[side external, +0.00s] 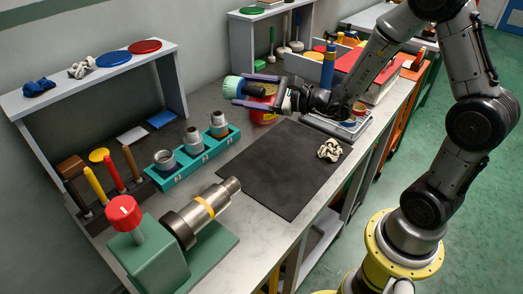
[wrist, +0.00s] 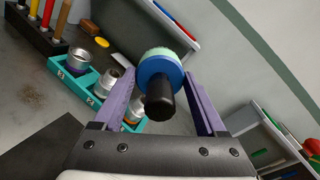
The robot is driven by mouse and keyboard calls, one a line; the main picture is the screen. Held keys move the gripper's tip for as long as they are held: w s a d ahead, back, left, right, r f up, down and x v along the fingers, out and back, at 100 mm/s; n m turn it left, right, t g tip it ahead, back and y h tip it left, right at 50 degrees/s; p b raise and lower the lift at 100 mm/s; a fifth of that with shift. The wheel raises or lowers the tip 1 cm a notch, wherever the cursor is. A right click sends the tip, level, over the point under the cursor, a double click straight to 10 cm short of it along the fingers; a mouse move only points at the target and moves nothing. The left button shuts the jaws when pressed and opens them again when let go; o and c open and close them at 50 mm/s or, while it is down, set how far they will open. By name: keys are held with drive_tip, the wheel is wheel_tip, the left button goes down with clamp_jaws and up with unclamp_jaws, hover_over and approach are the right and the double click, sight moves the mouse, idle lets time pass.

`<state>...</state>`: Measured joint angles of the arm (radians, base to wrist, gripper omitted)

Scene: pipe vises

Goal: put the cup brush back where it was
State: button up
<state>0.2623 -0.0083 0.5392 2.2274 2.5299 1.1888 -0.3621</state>
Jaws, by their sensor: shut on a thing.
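The cup brush (side external: 233,87) has pale green bristles, a blue round body and a black stub handle. My gripper (side external: 252,87) has purple fingers shut on the brush and holds it in the air above the bench, bristles facing left and away from my wrist. In the wrist view the cup brush (wrist: 160,72) sits between the two fingers of my gripper (wrist: 160,92), its black handle end toward the camera. The exact finger contact is hard to see there.
A teal tray (side external: 166,184) with metal fittings, a dark tool rack (side external: 88,212) and a green pipe vise (side external: 155,260) stand at left. A black mat (side external: 270,170) bears a crumpled cloth (side external: 329,150). A red container (side external: 262,117) is below my gripper. A grey shelf (side external: 165,50) stands behind.

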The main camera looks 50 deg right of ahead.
drive_tip(key=s+a+r+n+g+y, duration=0.2)
drive_tip(key=s+a+n+g+y, duration=0.1)
drive_tip(key=a+n+g, duration=0.25)
drive_tip(key=s+a+r+n+g+y, duration=0.2)
drive_tip(key=s+a+n+g+y, duration=0.1)
drive_tip(key=a+n+g, duration=0.3)
drive_tip(key=s+f+n+g+h, duration=0.4)
drive_tip(key=s+n+g+h, duration=0.1)
drive_tip(key=s+n+g, duration=0.25)
drive_tip(key=d+r+n+t+h, duration=0.15)
drive_tip(key=d+n+h, duration=0.5)
drive_tip(key=d, duration=0.95)
drive_tip(key=shift+n+t+y, duration=0.25)
drive_tip(key=shift+t, duration=0.2)
drive_tip(key=w+f, duration=0.4)
drive_tip(key=f, duration=0.1)
drive_tip(key=w+d+f, duration=0.1)
drive_tip(key=w+f, duration=0.3)
drive_tip(key=f, duration=0.1)
drive_tip(key=w+d+f, duration=0.1)
drive_tip(key=w+f, duration=0.3)
drive_tip(key=f, duration=0.1)
drive_tip(key=shift+w, duration=0.4)
drive_tip(key=shift+w+f, duration=0.2)
drive_tip(key=shift+f, duration=1.45)
